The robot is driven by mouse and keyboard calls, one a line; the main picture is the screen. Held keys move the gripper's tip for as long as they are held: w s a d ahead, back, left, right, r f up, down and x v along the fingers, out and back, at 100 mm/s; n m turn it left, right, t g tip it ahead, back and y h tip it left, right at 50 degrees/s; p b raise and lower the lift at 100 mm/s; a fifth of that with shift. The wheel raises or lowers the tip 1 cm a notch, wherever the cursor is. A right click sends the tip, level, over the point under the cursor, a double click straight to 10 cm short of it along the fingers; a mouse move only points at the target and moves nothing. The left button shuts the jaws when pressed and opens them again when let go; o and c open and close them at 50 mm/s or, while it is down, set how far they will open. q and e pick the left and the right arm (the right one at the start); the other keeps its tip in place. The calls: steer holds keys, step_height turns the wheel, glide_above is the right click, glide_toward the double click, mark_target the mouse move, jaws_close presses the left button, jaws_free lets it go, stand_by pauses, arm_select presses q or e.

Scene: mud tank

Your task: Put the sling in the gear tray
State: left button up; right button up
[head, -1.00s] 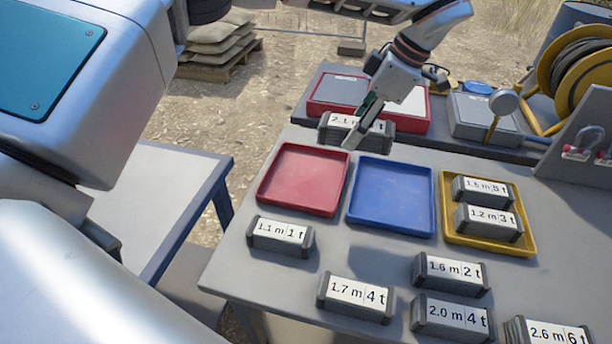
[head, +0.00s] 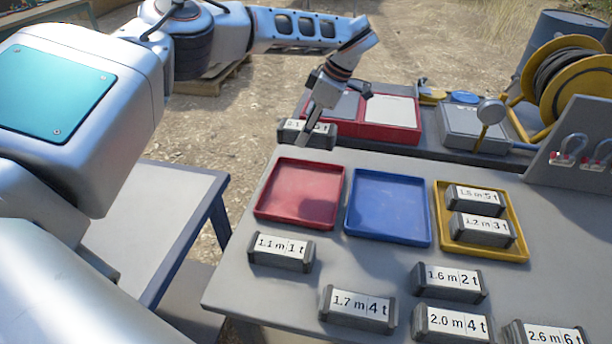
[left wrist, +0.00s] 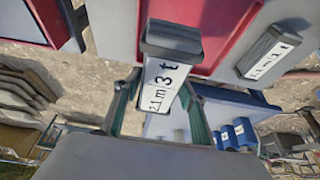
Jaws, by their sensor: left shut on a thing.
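My left gripper (head: 308,128) is shut on a dark-ended sling block (head: 292,132), partly hidden by the gripper in the head view. The red tray and the blue tray (head: 388,207) are empty. The yellow tray (head: 443,222) holds two blocks, 1.5 m 5 t and 1.2 m 3 t. I cannot tell which is the gear tray. My right gripper is not in view.
Loose blocks stand on the table front: 1.1 m 1 t (head: 282,251), 1.7 m 4 t (head: 357,308), 1.6 m 2 t (head: 448,282), 2.0 m 4 t (head: 452,323) and 2.6 m 6 t (head: 547,335). A yellow cable reel (head: 563,68) and an upright hook board (head: 580,145) stand at the back right.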

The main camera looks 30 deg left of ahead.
mark_target(324, 142)
arm_select(q)
step_height(324, 142, down, 14)
steer(key=shift+w+b, duration=0.1)
steer(key=shift+b, duration=0.35)
steer(key=o, duration=1)
steer(key=shift+f, duration=0.15)
steer(key=o, duration=0.4)
steer(key=v, duration=1.2)
steer(key=shift+d, duration=0.1)
